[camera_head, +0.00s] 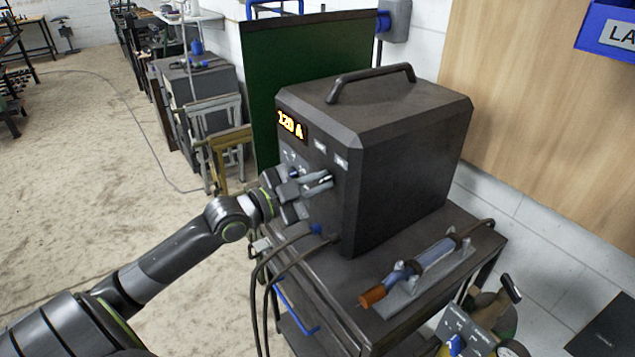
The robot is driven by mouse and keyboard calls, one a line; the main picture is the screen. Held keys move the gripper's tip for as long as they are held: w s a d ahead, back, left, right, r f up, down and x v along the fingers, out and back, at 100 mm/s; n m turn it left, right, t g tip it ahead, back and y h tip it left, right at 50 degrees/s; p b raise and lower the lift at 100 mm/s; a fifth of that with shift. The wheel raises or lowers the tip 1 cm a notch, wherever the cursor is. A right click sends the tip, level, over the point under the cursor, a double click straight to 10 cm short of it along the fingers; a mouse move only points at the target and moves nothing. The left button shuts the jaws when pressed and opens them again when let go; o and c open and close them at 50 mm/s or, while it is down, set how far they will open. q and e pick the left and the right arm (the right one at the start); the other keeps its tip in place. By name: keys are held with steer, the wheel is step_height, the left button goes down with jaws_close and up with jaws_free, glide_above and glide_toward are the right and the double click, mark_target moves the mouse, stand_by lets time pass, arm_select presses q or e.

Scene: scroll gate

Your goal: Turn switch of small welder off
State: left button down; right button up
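The small welder (390,160) is a dark grey box with a top handle, standing on a dark metal cart. Its lit orange display (290,124) reads 120 A. My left gripper (324,182) is at the welder's front panel, below the display, with its fingertips against or very close to it. The gripper covers part of the panel. I cannot make out the switch or its position, nor whether the fingers are closed on anything. My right gripper is not in view.
A torch with a copper-coloured tip (372,296) lies on the cart top (345,290) right of the welder. Black cables (262,285) hang from the front. A panel with a blue knob (456,343) is at the lower right. A green screen (262,80) stands behind. The floor at left is open.

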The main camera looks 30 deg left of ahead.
arm_select(q)
steer(key=shift+n, duration=0.3)
steer(key=n, duration=0.2)
steer(key=shift+a+r+n+p, duration=0.1)
steer(key=shift+n+p, duration=0.2)
steer(key=shift+n, duration=0.1)
steer(key=n+p, duration=0.1)
steer(key=n, duration=0.3)
steer(key=shift+w+a+n, duration=0.1)
steer(key=shift+a+n, duration=0.05)
steer(key=shift+n, duration=0.15)
steer(key=shift+w+a+n+p, duration=0.15)
steer(key=shift+n+p, duration=0.35)
steer(key=shift+n, duration=1.45)
steer(key=shift+s+a+n+p, duration=0.1)
steer(key=shift+n+p, duration=0.4)
steer(key=shift+n, duration=1.45)
steer(key=c, duration=1.5)
jaws_free()
steer(key=shift+o, duration=0.2)
